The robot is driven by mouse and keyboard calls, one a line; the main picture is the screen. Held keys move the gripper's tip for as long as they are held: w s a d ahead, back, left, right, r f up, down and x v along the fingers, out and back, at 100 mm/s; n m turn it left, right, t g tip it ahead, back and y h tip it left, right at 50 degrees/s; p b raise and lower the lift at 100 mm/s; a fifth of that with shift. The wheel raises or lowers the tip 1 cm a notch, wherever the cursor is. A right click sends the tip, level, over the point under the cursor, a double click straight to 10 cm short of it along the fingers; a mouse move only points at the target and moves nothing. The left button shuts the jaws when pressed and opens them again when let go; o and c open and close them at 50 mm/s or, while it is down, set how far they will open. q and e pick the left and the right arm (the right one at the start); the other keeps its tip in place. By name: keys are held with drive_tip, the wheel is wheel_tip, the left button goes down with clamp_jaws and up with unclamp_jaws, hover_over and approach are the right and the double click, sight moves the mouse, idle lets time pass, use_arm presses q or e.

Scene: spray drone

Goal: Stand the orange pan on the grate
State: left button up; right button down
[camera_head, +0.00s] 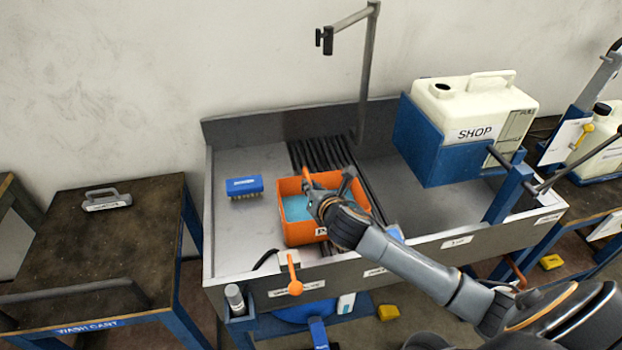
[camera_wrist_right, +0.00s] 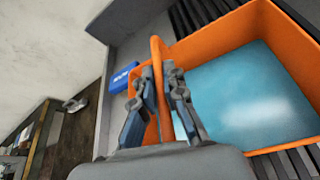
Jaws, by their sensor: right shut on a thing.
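The orange pan (camera_head: 298,237) holds light-blue liquid and is in the grey sink, over or on the dark slatted grate (camera_head: 322,152). It looks roughly level; I cannot tell whether its base touches the grate. My right gripper (camera_head: 318,192) reaches in from the right, over the pan. In the right wrist view, my right gripper (camera_wrist_right: 163,95) is shut on the upright orange handle at the rim of the pan (camera_wrist_right: 215,38). Grate slats (camera_wrist_right: 193,14) show beside the pan there. My left gripper is not in view.
A blue brush (camera_head: 244,187) lies in the sink left of the pan. A white SHOP jug (camera_head: 470,115) sits in a blue holder at right. An orange-handled valve (camera_head: 292,270) is on the sink's front. A grey pipe (camera_head: 366,80) rises behind the grate.

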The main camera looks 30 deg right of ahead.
drive_tip(key=c, duration=1.7)
unclamp_jaws()
drive_tip(key=shift+f, duration=0.1)
drive_tip(key=shift+o, duration=1.4)
drive_tip(key=shift+s, duration=0.1)
drive_tip(key=b+v, duration=0.1)
drive_tip(key=v, duration=1.1)
